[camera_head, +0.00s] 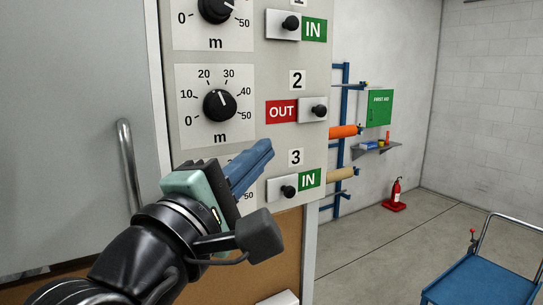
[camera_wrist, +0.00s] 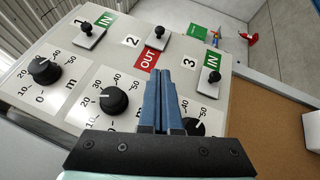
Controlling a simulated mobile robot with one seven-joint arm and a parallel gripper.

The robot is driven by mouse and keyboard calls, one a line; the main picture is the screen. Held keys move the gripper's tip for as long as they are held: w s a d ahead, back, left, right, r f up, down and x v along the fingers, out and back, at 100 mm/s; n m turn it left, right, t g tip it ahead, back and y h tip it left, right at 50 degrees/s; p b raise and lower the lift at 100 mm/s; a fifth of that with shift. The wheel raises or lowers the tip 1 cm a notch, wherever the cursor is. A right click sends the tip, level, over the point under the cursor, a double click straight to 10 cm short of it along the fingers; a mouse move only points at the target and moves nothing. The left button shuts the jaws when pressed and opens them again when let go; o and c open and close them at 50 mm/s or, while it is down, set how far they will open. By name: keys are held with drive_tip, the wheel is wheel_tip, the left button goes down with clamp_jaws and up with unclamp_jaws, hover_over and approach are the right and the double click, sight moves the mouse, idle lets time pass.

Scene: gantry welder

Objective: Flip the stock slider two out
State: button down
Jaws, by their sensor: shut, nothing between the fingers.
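Stock slider two (camera_head: 312,110) is a pale plate with a black knob on the panel, under the number 2. It sits at the right of its track, and the red OUT label (camera_head: 281,112) shows to its left. In the wrist view slider two (camera_wrist: 158,38) is beyond the fingertips, with the OUT label (camera_wrist: 147,60) nearer. My gripper (camera_head: 266,148) has its blue fingers shut together and empty. In the head view it is below and left of slider two, apart from its knob. It also shows in the wrist view (camera_wrist: 162,74).
Slider one (camera_head: 283,25) and slider three (camera_head: 281,189) both show green IN labels at their right. Dials (camera_head: 220,105) stand left of the sliders, and my gripper partly hides the lowest. A door handle (camera_head: 129,165) projects at left. A blue cart (camera_head: 480,283) stands lower right.

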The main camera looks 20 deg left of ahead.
drive_tip(key=s+d+r+m+t+y+b, duration=0.1)
drive_tip(key=s+d+m+t+b, duration=0.2)
drive_tip(key=d+m, duration=0.4)
drive_tip(key=s+d+r+m+t+b, duration=0.1)
drive_tip(key=s+d+m+t+b, duration=0.3)
drive_tip(key=d+m, duration=0.4)
drive_tip(key=s+m+b, duration=0.1)
drive_tip(key=s+m, duration=0.1)
drive_tip(key=m, duration=0.2)
drive_tip(key=shift+s+d+r+m+y, duration=0.25)
drive_tip(key=shift+s+d+m+y, duration=0.05)
drive_tip(key=shift+y, duration=0.1)
idle(0.4)
